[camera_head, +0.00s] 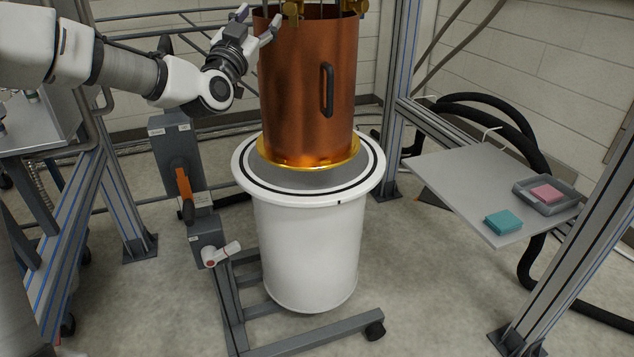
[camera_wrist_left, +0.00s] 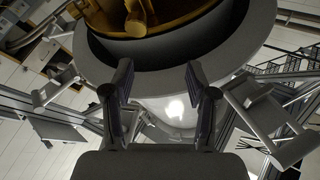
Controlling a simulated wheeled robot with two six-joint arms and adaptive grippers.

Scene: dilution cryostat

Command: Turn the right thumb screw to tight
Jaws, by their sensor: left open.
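A tall copper can (camera_head: 305,95) with a dark handle (camera_head: 327,90) hangs or stands over the white vessel. Gold fittings show at its top edge, one nearer the middle (camera_head: 292,8) and one farther right (camera_head: 354,5); both are cut by the frame top. I cannot tell for sure which is the right thumb screw. My left gripper (camera_head: 261,16) is open beside the can's upper left edge, with nothing between its fingers. In the left wrist view its fingers (camera_wrist_left: 158,78) are spread below a gold part with a round stub (camera_wrist_left: 139,17). My right gripper is out of view.
The white vessel (camera_head: 305,245) with a wide flange stands on a wheeled frame (camera_head: 310,342). A grey column with an orange handle (camera_head: 184,184) is left of it. A grey shelf (camera_head: 455,180) at right holds a teal block (camera_head: 503,222) and a tray (camera_head: 560,206) with a pink block (camera_head: 547,193).

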